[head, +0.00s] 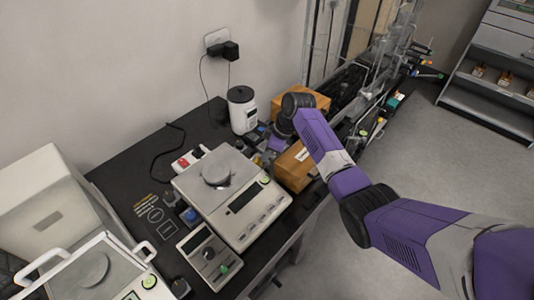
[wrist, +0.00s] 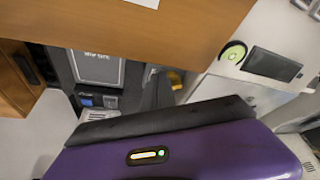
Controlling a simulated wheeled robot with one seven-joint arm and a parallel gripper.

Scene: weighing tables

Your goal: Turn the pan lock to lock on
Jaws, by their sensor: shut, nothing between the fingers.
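I cannot read the lock's markings or setting. My gripper (head: 278,144) is beyond the balance's far right corner, beside the wooden boxes and away from the knob. It is shut and empty; my arm partly hides it. The wrist view shows its purple housing (wrist: 170,152), with the fingertips unclear.
Wooden boxes (head: 295,168) stand close to my gripper; wood also fills the top of the wrist view (wrist: 170,25). A white cylinder (head: 242,109) stands near the wall. Another balance (head: 121,266) is at lower left. A blue-topped item (head: 190,215) stands beside the control box.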

